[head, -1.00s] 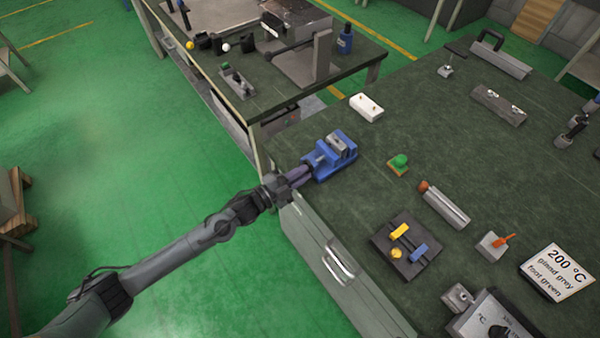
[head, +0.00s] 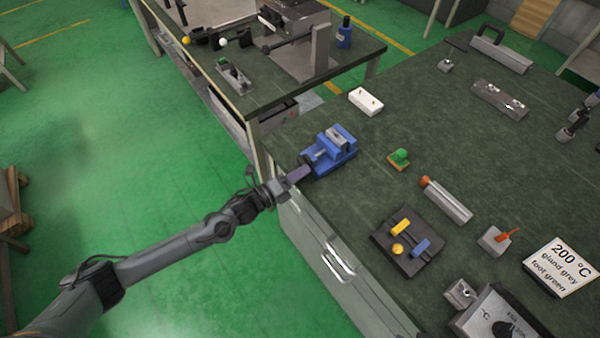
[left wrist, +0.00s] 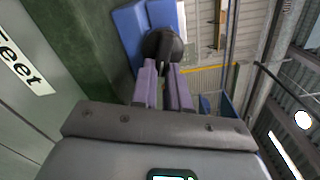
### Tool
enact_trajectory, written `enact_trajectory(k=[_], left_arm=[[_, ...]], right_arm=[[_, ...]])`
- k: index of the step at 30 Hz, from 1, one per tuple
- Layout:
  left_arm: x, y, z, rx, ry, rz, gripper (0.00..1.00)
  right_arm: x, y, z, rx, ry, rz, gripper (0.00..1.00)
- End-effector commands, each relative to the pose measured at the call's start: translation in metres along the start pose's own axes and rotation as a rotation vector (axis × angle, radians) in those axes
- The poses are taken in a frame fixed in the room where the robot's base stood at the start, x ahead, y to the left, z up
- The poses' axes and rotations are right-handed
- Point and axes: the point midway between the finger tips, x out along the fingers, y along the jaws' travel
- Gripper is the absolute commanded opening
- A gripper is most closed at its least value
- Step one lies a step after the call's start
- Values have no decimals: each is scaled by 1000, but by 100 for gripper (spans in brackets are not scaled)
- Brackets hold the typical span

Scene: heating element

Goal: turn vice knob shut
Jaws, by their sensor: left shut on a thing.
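The blue vice (head: 330,152) stands at the left corner of the near green-topped bench, with a grey block between or on its jaws. My left gripper (head: 304,172) reaches it from the left at the bench edge. In the left wrist view its two purple fingers (left wrist: 164,72) are at the dark round vice knob (left wrist: 163,46), shut on its thin handle part. The blue vice body (left wrist: 130,25) shows behind the knob. The knob is mostly hidden by the fingers in the head view. My right gripper is out of view.
On the bench are a white block (head: 366,101), a green piece (head: 399,158), a grey cylinder holder (head: 448,200), a dark fixture (head: 408,243) and a temperature sign (head: 561,268). A second bench (head: 262,100) stands behind. Open green floor lies to the left.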

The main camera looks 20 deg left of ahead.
Motion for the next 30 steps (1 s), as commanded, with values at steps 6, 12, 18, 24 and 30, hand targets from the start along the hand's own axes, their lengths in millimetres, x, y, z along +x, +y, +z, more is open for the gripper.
enact_trajectory(k=[6, 12, 18, 24, 30], left_arm=[[0, 5, 1, 206, 0, 0, 0], [0, 8, 2, 397, 0, 0, 0], [0, 11, 3, 586, 1, 0, 0], [0, 13, 5, 774, 1, -1, 0], [0, 15, 8, 942, 0, -1, 0]], right_arm=[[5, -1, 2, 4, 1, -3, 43], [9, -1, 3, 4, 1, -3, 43], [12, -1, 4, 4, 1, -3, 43], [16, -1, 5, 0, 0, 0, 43], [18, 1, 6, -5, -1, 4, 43]])
